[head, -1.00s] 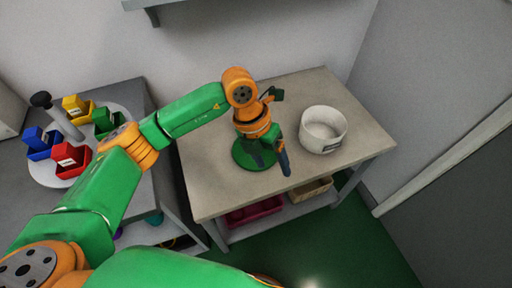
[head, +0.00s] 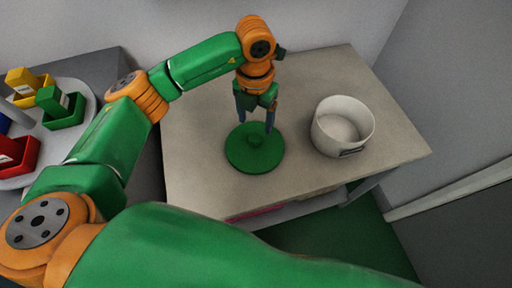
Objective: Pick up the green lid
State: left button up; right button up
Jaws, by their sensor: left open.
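The green lid (head: 246,157) is a round disc with a small knob in its middle. It lies flat on the beige table, left of the white pot. My left gripper (head: 256,120) points down just above and behind the lid's knob in the head view. Its two dark fingers are apart, with nothing between them. I cannot tell the exact height of the fingertips over the lid. My right gripper is not in view.
A white round pot (head: 342,127), open at the top, stands right of the lid on the table (head: 391,157). At the left, a round white tray (head: 88,113) holds small coloured bins. A wall rises behind the table.

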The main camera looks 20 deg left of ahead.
aim_at(255, 137)
pick_arm(q)
jog(key=shift+w+f, duration=0.1)
jog(key=shift+f, duration=0.95)
jog(key=f, duration=0.2)
jog(key=f+p, duration=0.2)
jog(key=f, duration=0.1)
jog(key=shift+s+f, duration=0.3)
jog(key=shift+s, duration=0.05)
jog(key=shift+w+f, duration=0.1)
jog(key=shift+f, duration=0.15)
grip_shut()
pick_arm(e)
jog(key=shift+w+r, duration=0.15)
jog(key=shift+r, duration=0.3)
pick_arm(q)
jog(key=shift+r, duration=0.15)
